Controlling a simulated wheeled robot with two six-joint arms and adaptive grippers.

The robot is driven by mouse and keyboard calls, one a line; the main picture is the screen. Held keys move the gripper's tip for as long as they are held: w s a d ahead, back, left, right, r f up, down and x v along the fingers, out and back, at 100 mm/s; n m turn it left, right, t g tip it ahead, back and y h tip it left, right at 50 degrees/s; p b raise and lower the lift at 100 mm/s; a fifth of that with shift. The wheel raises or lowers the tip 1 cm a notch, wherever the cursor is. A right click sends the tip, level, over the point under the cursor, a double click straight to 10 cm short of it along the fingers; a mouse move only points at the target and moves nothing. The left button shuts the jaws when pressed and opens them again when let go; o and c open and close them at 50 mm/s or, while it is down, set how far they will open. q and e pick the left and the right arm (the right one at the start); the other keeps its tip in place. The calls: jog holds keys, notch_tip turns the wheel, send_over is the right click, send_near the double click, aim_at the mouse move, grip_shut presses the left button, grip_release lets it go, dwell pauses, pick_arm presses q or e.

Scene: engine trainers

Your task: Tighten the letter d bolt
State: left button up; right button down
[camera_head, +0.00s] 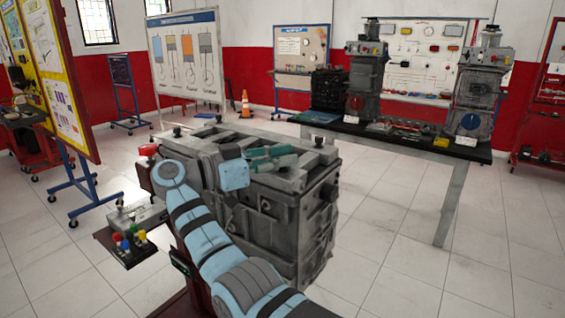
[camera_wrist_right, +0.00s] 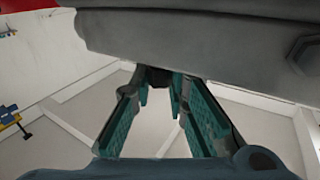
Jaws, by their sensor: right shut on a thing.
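The grey engine block (camera_head: 272,215) stands in the middle of the head view, with several dark bolts on its top and side. One dark bolt (camera_head: 318,141) stands at its top right corner and another (camera_head: 177,131) at its top left. I cannot read any letter, so I cannot tell which is bolt d. My right gripper (camera_head: 285,156) lies over the engine top, its green-padded fingers pointing right. My left gripper is not in view.
A control box with coloured knobs (camera_head: 128,240) and a red button (camera_head: 148,150) sit left of the engine. A dark bench (camera_head: 470,152) with two engine trainers stands behind right. A board on wheels (camera_head: 60,90) is at left. Floor to the right is clear.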

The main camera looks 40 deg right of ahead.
jog(key=shift+f+g, duration=0.1)
jog(key=shift+g, duration=0.2)
jog(key=c, duration=1.5)
grip_release()
jog(key=shift+c, duration=0.2)
notch_tip(320, 180, up, 10)
jog(key=shift+r, duration=0.1)
